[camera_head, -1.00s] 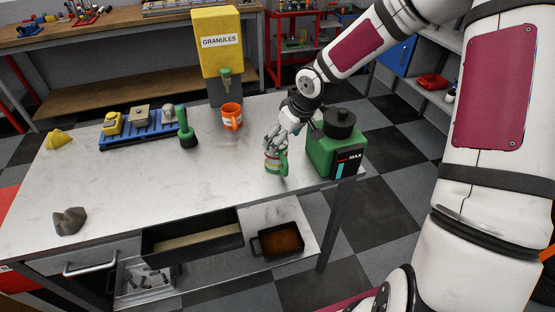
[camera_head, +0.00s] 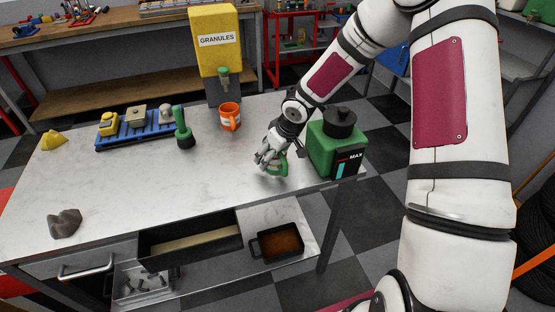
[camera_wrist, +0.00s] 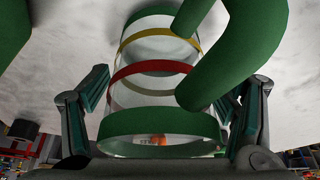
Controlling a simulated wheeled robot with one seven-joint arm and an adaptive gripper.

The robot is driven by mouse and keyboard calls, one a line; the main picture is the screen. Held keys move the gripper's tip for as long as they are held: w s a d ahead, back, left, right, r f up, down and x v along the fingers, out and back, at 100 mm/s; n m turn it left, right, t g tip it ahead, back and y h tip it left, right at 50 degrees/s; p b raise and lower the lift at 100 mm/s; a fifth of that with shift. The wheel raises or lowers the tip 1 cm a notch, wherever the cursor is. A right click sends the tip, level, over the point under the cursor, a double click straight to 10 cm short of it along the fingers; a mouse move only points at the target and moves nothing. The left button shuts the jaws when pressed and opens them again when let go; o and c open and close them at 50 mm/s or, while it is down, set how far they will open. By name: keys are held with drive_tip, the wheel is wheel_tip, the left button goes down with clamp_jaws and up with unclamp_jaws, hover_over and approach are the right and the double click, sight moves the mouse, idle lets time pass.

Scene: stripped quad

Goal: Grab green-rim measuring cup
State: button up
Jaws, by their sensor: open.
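The green-rim measuring cup (camera_wrist: 150,92) is clear, with a green rim, red and yellow bands and a green handle (camera_wrist: 240,50). In the wrist view it lies between the two fingers of my gripper (camera_wrist: 165,110), which are open with some room beside the cup.
The green machine (camera_head: 325,150) with a black top stands close to the right of my gripper. An orange mug (camera_head: 230,117), a green tool (camera_head: 184,137) and a blue rack (camera_head: 150,138) stand further left. A grey rock (camera_head: 65,223) lies at front left. The table (camera_head: 150,195) is clear between.

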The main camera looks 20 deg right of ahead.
drive_tip(key=c, duration=1.2)
drive_tip(key=shift+c, duration=0.3)
drive_tip(key=shift+r, duration=0.15)
